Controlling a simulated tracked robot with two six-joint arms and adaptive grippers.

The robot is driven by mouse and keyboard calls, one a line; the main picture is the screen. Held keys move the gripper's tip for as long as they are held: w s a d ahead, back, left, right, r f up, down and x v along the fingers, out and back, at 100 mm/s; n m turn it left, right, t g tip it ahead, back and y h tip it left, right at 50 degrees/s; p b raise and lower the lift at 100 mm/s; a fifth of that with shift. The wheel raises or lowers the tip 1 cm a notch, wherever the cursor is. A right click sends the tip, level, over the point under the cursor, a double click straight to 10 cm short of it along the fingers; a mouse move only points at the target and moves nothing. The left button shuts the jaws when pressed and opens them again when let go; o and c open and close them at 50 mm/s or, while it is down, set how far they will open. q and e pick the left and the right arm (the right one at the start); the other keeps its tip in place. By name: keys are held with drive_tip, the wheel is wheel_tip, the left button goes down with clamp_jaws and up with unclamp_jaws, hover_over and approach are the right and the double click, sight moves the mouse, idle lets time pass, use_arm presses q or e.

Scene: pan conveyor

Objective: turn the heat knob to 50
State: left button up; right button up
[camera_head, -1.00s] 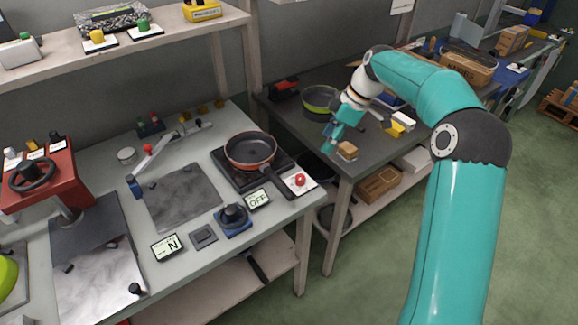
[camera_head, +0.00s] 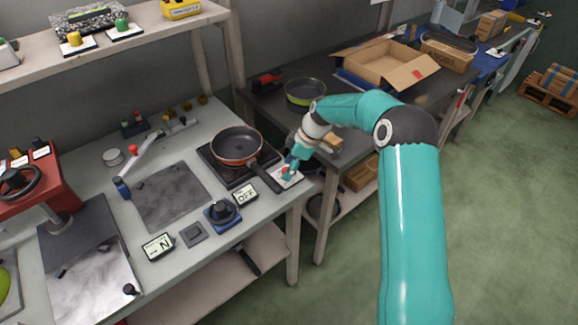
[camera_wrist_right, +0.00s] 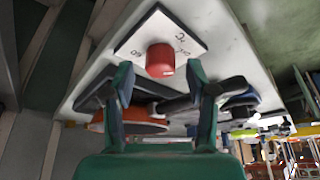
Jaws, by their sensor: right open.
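A red knob (camera_wrist_right: 160,60) stands on a white square plate (camera_wrist_right: 135,45) with dark markings, too small to read surely. In the head view the plate (camera_head: 292,182) lies at the table's right edge, beside the pan handle; the knob is mostly behind my right gripper (camera_head: 290,171). In the wrist view my right gripper (camera_wrist_right: 160,82) is open, with a finger to either side of the knob and a gap to it. A black knob on a blue base (camera_head: 222,212) sits nearby, next to a display (camera_head: 245,195) reading OFF. My left gripper is not in view.
An orange-rimmed pan (camera_head: 238,146) sits on a black hot plate (camera_head: 213,158), its handle reaching close to the white plate. A second display (camera_head: 158,246) reads N. A green-rimmed pan (camera_head: 305,94) and an open cardboard box (camera_head: 385,66) stand on the dark table behind.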

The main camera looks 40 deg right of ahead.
drive_tip(key=shift+w+a+f, duration=0.1)
drive_tip(key=shift+a+f, duration=0.05)
drive_tip(key=shift+f, duration=0.3)
clamp_jaws()
